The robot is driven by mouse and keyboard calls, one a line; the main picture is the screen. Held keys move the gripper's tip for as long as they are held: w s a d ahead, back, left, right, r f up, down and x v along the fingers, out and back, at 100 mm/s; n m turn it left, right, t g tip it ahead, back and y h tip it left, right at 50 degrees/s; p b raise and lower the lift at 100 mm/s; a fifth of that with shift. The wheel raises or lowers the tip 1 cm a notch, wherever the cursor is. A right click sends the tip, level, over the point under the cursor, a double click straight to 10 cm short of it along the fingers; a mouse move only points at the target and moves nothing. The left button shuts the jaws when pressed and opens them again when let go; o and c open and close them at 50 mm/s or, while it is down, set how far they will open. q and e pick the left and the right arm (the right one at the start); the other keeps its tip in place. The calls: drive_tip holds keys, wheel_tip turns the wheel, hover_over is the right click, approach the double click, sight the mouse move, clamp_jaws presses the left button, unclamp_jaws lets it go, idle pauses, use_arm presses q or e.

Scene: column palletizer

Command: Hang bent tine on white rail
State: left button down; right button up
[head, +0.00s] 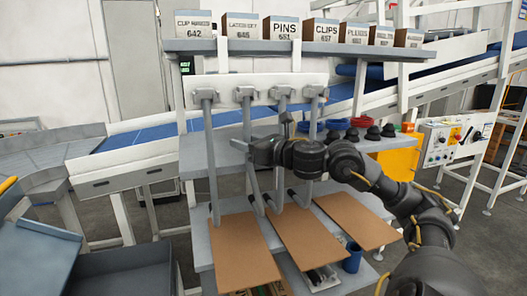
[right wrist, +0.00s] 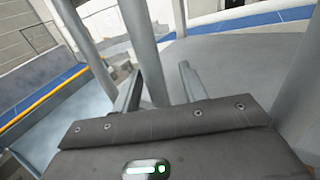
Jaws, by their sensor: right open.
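The white rail (head: 260,82) runs across the rack under the top shelf. Several grey tines hang from hooks on it, including a leftmost tine (head: 211,160) and another tine (head: 247,118) to its right. Some lower ends have dark tips near the brown boards. I cannot tell which tine is the bent one. My right gripper (head: 241,152) is in front of the tines, partly covering them. My left gripper is not in view.
Labelled boxes (head: 280,27) line the top shelf (head: 300,47). Brown boards (head: 235,250) lie on the lower shelf below the tines. A blue conveyor (head: 150,134) passes behind. A dark grey bin (head: 120,275) is at lower left.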

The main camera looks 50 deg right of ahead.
drive_tip(key=s+b, duration=0.5)
drive_tip(key=s, duration=0.4)
drive_tip(key=shift+s+d, duration=0.25)
drive_tip(key=shift+s, duration=0.1)
idle(0.3)
